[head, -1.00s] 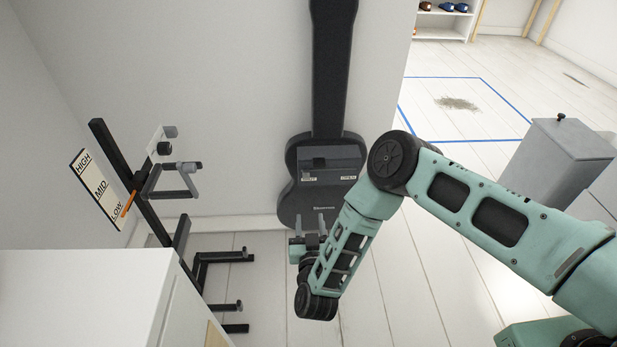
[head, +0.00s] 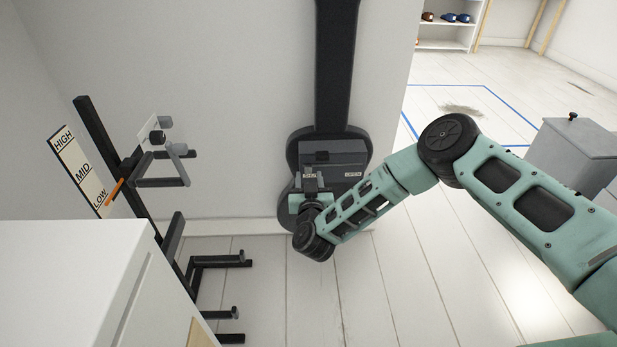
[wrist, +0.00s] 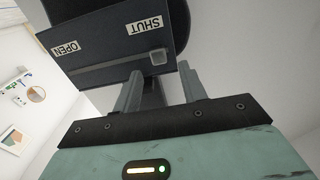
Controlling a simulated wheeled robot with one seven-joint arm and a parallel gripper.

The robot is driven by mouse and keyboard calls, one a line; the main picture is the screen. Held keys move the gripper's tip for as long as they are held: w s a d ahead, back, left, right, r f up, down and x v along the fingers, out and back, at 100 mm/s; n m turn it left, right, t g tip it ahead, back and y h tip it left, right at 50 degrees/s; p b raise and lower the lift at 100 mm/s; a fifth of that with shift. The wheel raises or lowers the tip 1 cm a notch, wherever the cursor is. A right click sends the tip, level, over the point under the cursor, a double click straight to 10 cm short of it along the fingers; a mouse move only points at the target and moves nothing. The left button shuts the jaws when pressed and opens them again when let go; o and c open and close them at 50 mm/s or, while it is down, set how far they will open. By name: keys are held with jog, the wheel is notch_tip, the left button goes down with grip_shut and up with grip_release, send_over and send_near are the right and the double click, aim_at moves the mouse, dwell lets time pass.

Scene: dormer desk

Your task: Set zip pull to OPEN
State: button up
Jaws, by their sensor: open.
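A dark guitar case (head: 358,148) leans upright against the wall. A grey panel on it carries a SHUT label (head: 309,176) at left and an OPEN label (head: 352,174) at right. The zip pull (head: 321,156) is a small block at the SHUT end of the panel. In the head view my gripper (head: 310,184) is low before the case.
A black stand (head: 110,140) with grey arms and a HIGH/MID/LOW scale (head: 82,170) is to the left. A white cabinet (head: 75,280) fills the lower left. A grey bin (head: 575,150) stands at right. The floor before the case is open.

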aim_at(308, 169)
jog(key=shift+w+b, duration=0.3)
jog(key=shift+w, duration=1.35)
grip_shut()
jog(key=d+p, duration=0.6)
jog(key=d, duration=0.8)
jog(key=shift+d, duration=0.75)
grip_release()
jog(key=shift+d, duration=0.1)
